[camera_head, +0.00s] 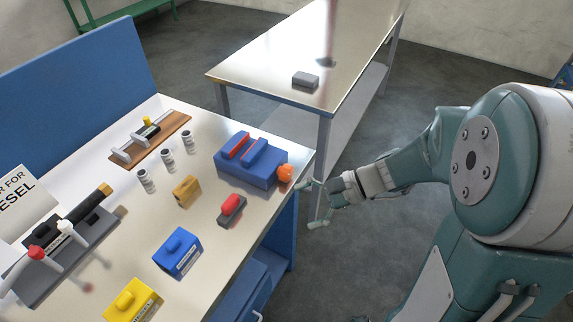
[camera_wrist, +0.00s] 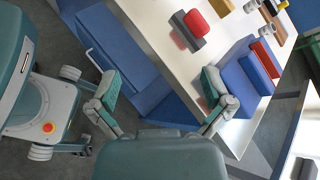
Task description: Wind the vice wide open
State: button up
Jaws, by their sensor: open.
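The blue vice (camera_head: 247,178) sits at the right edge of the workbench, with two raised blue jaws and red strips along them. The jaws stand close together; the exact gap is hard to tell. A round orange knob (camera_head: 285,173) sticks out from its right end. My gripper (camera_head: 314,205) is open and empty, just right of the knob and past the bench edge, apart from it as far as I can tell. In the wrist view, my spread fingers (camera_wrist: 160,88) show, with the vice (camera_wrist: 238,88) beside the right finger. The knob cannot be made out there.
A grey block with a red top (camera_head: 231,209) lies near the vice. A wooden block (camera_head: 186,191), a blue box (camera_head: 177,252), a yellow box (camera_head: 134,301) and several small cans stand on the bench. A second table (camera_head: 262,80) stands behind. Open floor lies right of the bench.

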jog(key=w+d+f+m+t+y, duration=0.2)
jog(key=w+f+m+t+y, duration=0.15)
jog(key=w+m, duration=0.25)
jog(key=m+t, duration=0.6)
jog(key=m, duration=0.1)
send_near(290, 175)
jog(key=shift+t+h, duration=0.25)
jog(key=shift+h, duration=0.1)
jog(key=x, duration=1)
jog(key=shift+a+r, duration=0.2)
jog(key=shift+a, duration=0.2)
jog(key=c, duration=1.1)
